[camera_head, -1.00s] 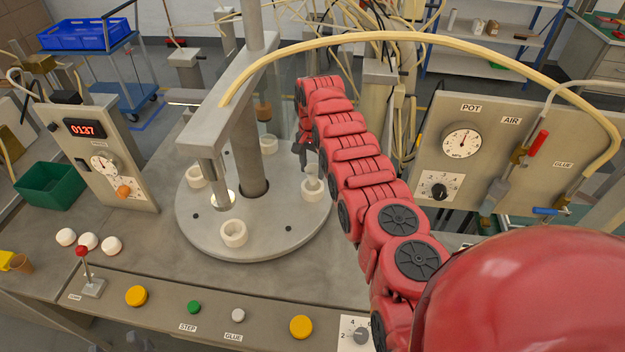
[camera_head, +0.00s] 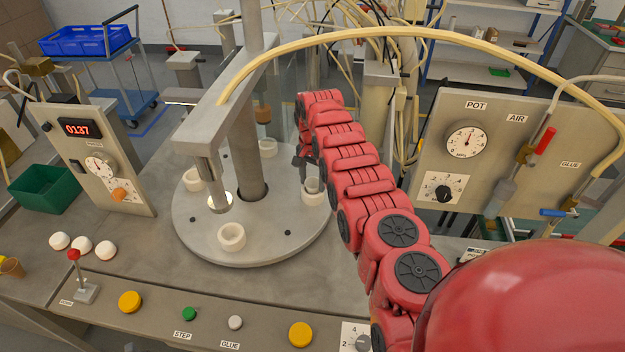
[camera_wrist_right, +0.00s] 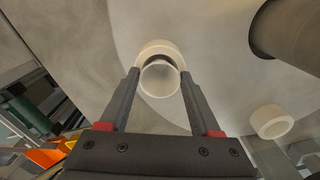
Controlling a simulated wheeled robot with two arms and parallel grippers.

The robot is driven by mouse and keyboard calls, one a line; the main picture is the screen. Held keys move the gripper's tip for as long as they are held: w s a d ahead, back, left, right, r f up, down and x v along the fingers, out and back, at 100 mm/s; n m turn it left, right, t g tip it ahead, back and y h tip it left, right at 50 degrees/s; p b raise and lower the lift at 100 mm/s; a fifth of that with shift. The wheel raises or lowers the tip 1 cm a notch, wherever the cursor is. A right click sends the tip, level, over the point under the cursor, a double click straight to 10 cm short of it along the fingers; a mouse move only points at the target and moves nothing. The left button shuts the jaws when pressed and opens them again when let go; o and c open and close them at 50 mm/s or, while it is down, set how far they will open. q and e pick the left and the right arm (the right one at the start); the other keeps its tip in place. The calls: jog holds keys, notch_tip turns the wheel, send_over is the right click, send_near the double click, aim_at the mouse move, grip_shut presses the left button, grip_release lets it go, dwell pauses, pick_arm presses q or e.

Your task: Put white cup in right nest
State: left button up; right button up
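The white cup (camera_wrist_right: 160,80) is between the two fingertips of my right gripper (camera_wrist_right: 160,75) in the right wrist view, and the fingers appear to touch its sides. In the head view my right gripper (camera_head: 304,164) reaches down at the right side of the round plate. The right nest (camera_head: 313,196), a pale ring on that plate, is directly under the cup. In the wrist view the nest (camera_wrist_right: 159,47) shows just behind the cup; I cannot tell how deep the cup sits in it. My left gripper is not in view.
The round plate (camera_head: 285,250) carries other pale rings, one at the front (camera_head: 232,238) and one at the left (camera_head: 193,180). A central column (camera_head: 247,155) and an overhead arm stand beside my gripper. Three white domed pieces (camera_head: 83,246) lie on the bench at left.

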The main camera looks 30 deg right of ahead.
jog(key=o, duration=0.3)
jog(key=shift+r+p, duration=0.5)
jog(key=shift+r, duration=0.15)
notch_tip(320, 180, up, 12)
jog(key=shift+r, duration=0.1)
jog(key=shift+b, duration=0.3)
